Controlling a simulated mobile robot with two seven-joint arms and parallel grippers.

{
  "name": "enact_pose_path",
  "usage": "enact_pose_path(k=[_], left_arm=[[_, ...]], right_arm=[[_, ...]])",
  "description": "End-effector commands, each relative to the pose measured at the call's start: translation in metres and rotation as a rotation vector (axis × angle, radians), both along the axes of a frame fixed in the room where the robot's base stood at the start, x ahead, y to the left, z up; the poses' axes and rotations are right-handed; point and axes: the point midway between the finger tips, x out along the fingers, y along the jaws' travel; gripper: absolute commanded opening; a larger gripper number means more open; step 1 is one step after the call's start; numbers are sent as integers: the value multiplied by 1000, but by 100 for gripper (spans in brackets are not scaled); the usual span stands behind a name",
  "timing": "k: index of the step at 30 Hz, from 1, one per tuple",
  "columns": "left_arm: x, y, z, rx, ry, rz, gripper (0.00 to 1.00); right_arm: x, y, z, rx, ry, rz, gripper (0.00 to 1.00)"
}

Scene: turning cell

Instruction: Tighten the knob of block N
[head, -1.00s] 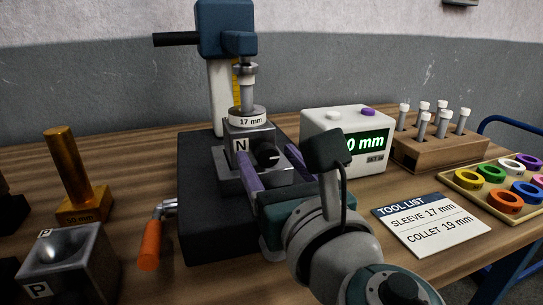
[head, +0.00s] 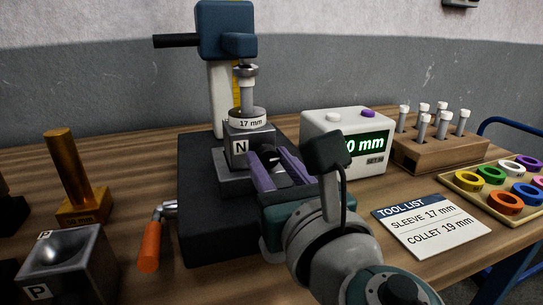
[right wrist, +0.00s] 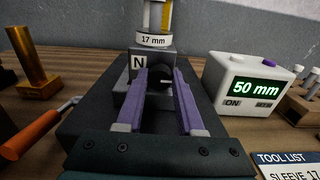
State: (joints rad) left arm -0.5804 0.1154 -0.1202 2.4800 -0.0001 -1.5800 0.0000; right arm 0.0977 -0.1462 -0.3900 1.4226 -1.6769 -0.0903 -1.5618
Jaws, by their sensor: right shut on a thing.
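Block N (head: 240,149) is a grey block with a white N label, seated in the dark fixture under a white "17 mm" ring (head: 248,121). It also shows in the right wrist view (right wrist: 138,64). Its black knob (right wrist: 160,79) with a pale mark, on the block's near face, sits between the purple fingers of my right gripper (head: 269,156). The right gripper (right wrist: 161,74) is shut on the knob, and the fingers partly hide it in the head view. My left gripper is in neither view.
A blue-headed press (head: 224,30) stands above the block. An orange-handled lever (head: 150,246) lies left of the dark base (head: 205,205). A display box (right wrist: 250,88) reading 50 mm stands at right, beside a tool list card (head: 430,224). Block P (head: 70,262) stands front left.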

Motion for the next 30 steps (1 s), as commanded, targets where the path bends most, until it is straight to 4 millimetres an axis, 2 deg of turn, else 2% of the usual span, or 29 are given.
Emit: enact_pose_path(k=[11,30], left_arm=[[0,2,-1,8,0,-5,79],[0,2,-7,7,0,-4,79]], right_arm=[[0,0,0,70,22,0,0],[0,0,0,485,157,0,0]])
